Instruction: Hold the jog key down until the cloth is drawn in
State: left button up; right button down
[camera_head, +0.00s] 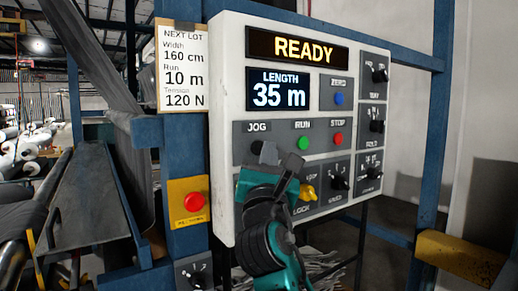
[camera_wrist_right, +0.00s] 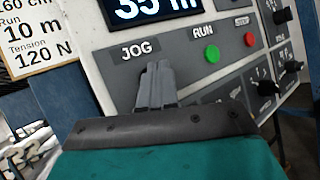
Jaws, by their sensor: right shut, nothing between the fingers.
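The white control panel (camera_head: 229,120) has a JOG label (camera_head: 257,127); it also shows in the right wrist view (camera_wrist_right: 139,51). The dark jog key (camera_head: 256,147) is partly visible beside my fingertips in the head view and hidden behind them in the wrist view. My right gripper (camera_head: 268,153) is shut and empty, its tips (camera_wrist_right: 157,72) at the key; I cannot tell whether they touch it. The display (camera_head: 297,48) reads READY and the length display (camera_head: 278,90) reads 35 m. Dark grey cloth (camera_head: 95,55) slopes down at the left. My left gripper is out of view.
Green RUN (camera_head: 303,143) and red STOP (camera_head: 338,139) buttons sit right of JOG, with a yellow knob (camera_head: 308,192) below. A red button on a yellow plate (camera_head: 194,201) is at the left. A lot sheet (camera_head: 183,70) reads 160 cm, 10 m, 120 N.

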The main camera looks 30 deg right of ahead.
dwell(0.4)
jog(key=shift+w, duration=0.45)
jog(key=shift+w+p, duration=0.4)
dwell(0.5)
dwell(0.4)
dwell(1.4)
dwell(1.4)
dwell(1.3)
